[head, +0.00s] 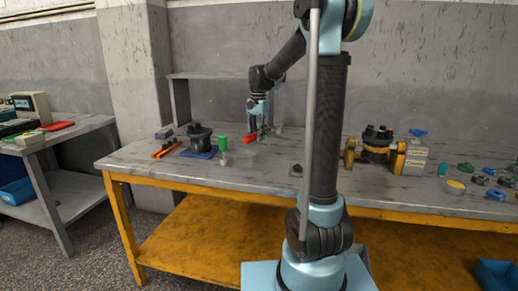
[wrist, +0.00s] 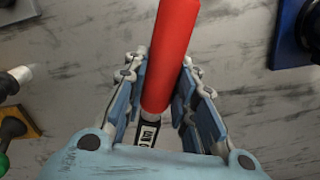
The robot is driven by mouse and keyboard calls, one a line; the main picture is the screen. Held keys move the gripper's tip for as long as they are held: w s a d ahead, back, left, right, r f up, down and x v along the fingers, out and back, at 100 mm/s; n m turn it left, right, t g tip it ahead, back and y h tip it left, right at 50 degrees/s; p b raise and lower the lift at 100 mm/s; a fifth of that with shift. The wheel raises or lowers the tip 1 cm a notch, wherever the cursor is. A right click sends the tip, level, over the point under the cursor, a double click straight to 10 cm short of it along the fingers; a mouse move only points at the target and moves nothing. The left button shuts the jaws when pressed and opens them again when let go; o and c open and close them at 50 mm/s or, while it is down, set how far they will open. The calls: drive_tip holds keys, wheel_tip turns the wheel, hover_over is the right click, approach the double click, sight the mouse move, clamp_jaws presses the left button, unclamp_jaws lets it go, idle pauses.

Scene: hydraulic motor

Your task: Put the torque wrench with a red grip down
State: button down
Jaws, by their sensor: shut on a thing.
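The torque wrench shows its red grip (wrist: 171,55) large in the wrist view, with a dark shaft and a small display (wrist: 148,132) below it. My gripper (wrist: 160,78) has its blue-padded fingers on both sides of the wrench, shut on it. In the head view my gripper (head: 258,112) points down over the back part of the workbench, and a bit of the red grip (head: 252,137) shows just under it. The wrench looks close to the bench top; I cannot tell whether it touches. Its far end is out of the wrist view.
On the workbench (head: 130,165), a dark motor part stands on a blue base (head: 198,153) left of my gripper, beside a green cylinder (head: 222,143) and orange-handled tools (head: 165,149). An orange-and-black assembly (head: 376,150) and small parts stand right. Bench between is mostly clear.

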drive_tip(key=shift+f, duration=2.7)
drive_tip(key=c, duration=1.3)
unclamp_jaws()
drive_tip(key=shift+r, duration=0.15)
drive_tip(key=r, duration=1.1)
drive_tip(key=shift+w+d+r, duration=0.3)
drive_tip(key=shift+w+r, duration=0.05)
drive_tip(key=shift+r, duration=0.05)
